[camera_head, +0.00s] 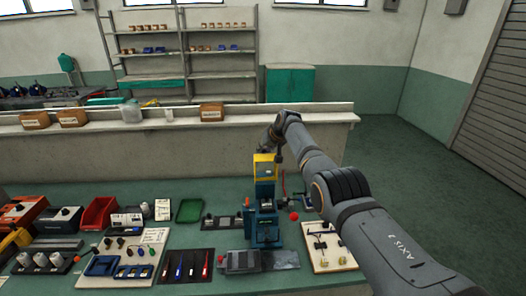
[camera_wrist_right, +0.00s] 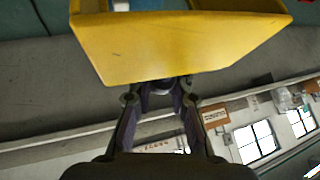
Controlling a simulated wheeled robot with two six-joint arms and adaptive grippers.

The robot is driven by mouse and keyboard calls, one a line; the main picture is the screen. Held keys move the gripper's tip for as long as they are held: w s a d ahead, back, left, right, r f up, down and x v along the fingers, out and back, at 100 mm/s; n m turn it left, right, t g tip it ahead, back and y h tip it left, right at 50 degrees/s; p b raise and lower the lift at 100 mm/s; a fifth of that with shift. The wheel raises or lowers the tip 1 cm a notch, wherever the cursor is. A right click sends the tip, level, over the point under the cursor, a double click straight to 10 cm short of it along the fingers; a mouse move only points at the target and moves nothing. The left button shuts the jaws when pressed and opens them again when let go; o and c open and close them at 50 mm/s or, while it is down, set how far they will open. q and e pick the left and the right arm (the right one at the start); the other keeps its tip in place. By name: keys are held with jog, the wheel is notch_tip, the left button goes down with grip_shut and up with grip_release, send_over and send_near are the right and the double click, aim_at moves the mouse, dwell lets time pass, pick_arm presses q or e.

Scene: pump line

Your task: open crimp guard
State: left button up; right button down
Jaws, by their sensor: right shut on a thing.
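The yellow crimp guard (camera_head: 264,158) is at the top of the blue crimp press (camera_head: 265,205) in the head view. In the right wrist view the guard (camera_wrist_right: 180,45) fills the upper middle, and its lower edge meets my fingertips. My right gripper (camera_head: 277,156) is at the guard's upper right and partly hidden there. In the right wrist view the right gripper (camera_wrist_right: 160,88) has its fingertips together at the guard's edge, shut on it. The exact contact is hidden. My left gripper is not in view.
A board with small parts (camera_head: 325,247) lies right of the press, below my arm. A red ball-shaped knob (camera_head: 293,216) is beside the press. A green tray (camera_head: 189,210), a red bin (camera_head: 99,213) and a dark tool mat (camera_head: 186,266) are to the left. A low wall (camera_head: 200,148) stands behind.

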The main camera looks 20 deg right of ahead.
jog(key=shift+s+d+f, duration=0.1)
jog(key=shift+s+f, duration=0.05)
jog(key=shift+f, duration=0.25)
jog(key=c, duration=1.6)
grip_release()
jog(key=shift+c, duration=0.2)
jog(key=o, duration=0.4)
jog(key=shift+d, duration=0.2)
jog(key=shift+w+r, duration=0.1)
jog(key=shift+w, duration=0.1)
jog(key=shift+a, duration=0.1)
jog(key=shift+s+r, duration=0.1)
jog(key=shift+r, duration=0.25)
jog(key=v, duration=1.1)
jog(key=shift+s, duration=0.25)
jog(key=shift+r, duration=0.1)
jog(key=shift+c, duration=0.4)
